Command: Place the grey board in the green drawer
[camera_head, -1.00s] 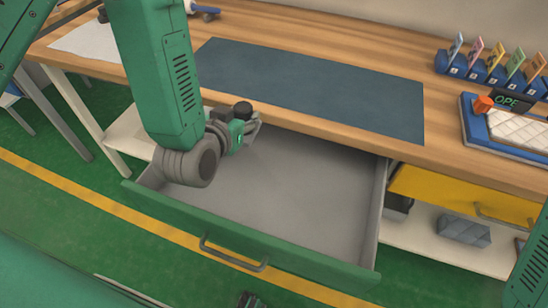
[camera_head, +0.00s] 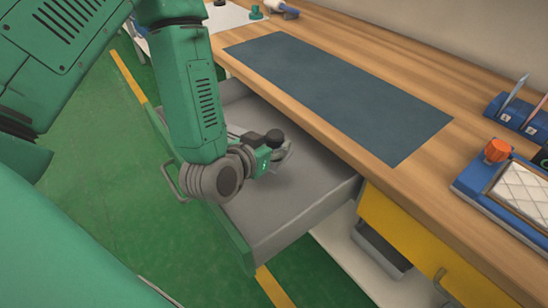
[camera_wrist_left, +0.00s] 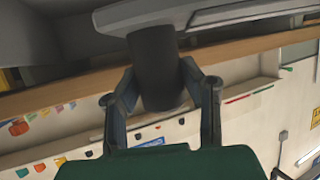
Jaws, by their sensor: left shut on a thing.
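The green drawer (camera_head: 235,240) stands pulled out under the bench, with a grey inside. My left gripper (camera_head: 284,155) is over or inside the drawer in the head view; its height above the drawer floor is hard to tell. In the left wrist view my left gripper (camera_wrist_left: 158,78) is shut on a dark round handle. A flat grey piece (camera_wrist_left: 215,14), which looks like the grey board, adjoins the handle at the top. In the head view the board cannot be told clearly from the grey drawer floor and my arm. My right gripper is not in view.
The wooden bench (camera_head: 330,125) carries a dark mat (camera_head: 340,95). A blue tray (camera_head: 470,190) with an orange knob and a blue card holder (camera_head: 515,118) stand at the right. A yellow drawer (camera_head: 420,240) is beside the green one. Green floor lies left.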

